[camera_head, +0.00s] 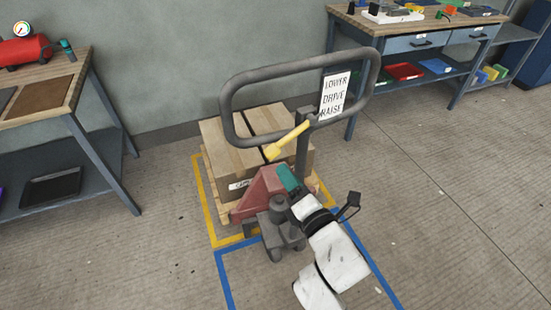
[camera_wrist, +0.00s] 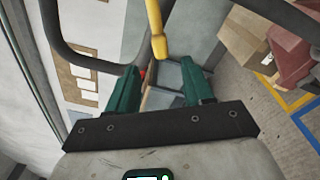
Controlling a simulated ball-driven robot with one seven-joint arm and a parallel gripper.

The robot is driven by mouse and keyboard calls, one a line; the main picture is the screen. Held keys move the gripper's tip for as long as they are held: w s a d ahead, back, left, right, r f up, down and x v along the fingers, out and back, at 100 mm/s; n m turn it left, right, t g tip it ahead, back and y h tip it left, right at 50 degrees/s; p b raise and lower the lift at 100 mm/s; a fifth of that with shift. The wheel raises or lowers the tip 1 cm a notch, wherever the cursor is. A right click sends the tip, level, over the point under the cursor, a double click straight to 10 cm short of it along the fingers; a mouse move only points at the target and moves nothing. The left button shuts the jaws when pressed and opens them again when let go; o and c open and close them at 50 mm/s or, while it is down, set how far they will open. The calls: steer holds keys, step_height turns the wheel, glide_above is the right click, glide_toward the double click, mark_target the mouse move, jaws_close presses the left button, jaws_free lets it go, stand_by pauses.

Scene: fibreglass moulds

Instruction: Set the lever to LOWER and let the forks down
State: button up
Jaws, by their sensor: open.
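The red pallet truck (camera_head: 262,193) has a dark loop handle (camera_head: 228,115) with a sign (camera_head: 335,95) reading LOWER, DRIVE, RAISE from top to bottom. The yellow lever (camera_head: 288,139) slants down and left from the handle post; I cannot tell its exact setting. My gripper (camera_head: 284,170), with teal fingers, is below the lever in the head view. In the wrist view my open, empty gripper (camera_wrist: 158,66) has the lever (camera_wrist: 157,35) ahead, in line with the gap between its fingers. No contact is visible. The forks are hidden under the load.
A carton (camera_head: 240,140) sits on a wooden pallet (camera_head: 222,207) within yellow floor lines, by the wall. Blue lines (camera_head: 222,275) mark the floor in front. Workbenches stand left (camera_head: 75,85) and back right (camera_head: 350,20). The floor on the right is clear.

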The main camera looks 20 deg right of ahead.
mark_target(275, 156)
steer(key=w, duration=0.8)
steer(key=shift+w+a, duration=0.2)
steer(key=shift+w, duration=0.05)
jaws_close()
